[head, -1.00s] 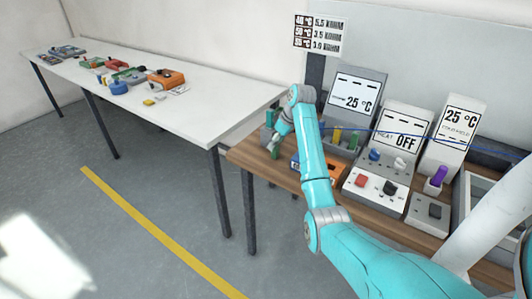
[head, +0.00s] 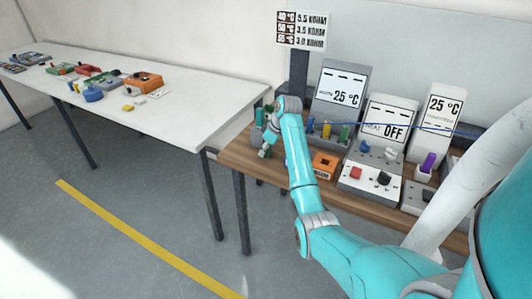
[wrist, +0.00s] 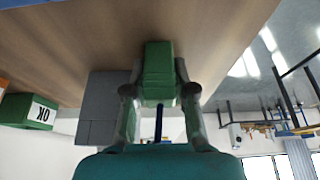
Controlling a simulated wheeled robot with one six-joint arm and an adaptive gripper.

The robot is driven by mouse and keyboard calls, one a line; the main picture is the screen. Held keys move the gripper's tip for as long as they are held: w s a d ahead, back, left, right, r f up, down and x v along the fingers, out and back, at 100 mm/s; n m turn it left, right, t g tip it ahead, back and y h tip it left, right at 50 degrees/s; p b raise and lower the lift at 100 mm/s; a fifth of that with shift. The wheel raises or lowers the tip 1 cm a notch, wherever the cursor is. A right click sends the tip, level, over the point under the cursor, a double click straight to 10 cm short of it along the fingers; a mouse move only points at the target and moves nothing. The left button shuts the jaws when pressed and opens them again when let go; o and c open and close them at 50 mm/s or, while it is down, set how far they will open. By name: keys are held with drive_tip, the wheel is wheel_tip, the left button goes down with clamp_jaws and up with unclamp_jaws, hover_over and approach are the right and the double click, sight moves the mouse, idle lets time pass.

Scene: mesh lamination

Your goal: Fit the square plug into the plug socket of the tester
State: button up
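My gripper (wrist: 160,100) is shut on a green square-sided block (wrist: 158,70), which I take to be the square plug. It is pinched between both fingers in the wrist view. In the head view my gripper (head: 265,150) is at the left end of the wooden bench, small and partly hidden. A grey box (wrist: 105,95) lies beside the fingers in the wrist view, with a green block marked OK (wrist: 32,112) further left; these may be parts of the tester. I cannot make out its socket, nor whether the plug touches anything.
The wooden bench (head: 232,158) carries an orange block (head: 325,165) right of my arm, a 25 °C display unit (head: 340,95), a heater unit (head: 385,130) and a purple-topped unit (head: 445,110). A white table (head: 170,118) with several coloured devices stands left. Floor in front is clear.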

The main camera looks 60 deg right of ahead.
clamp_jaws()
wheel_tip(320, 180, up, 10)
drive_tip(key=shift+r, duration=0.1)
drive_tip(key=shift+s, duration=0.1)
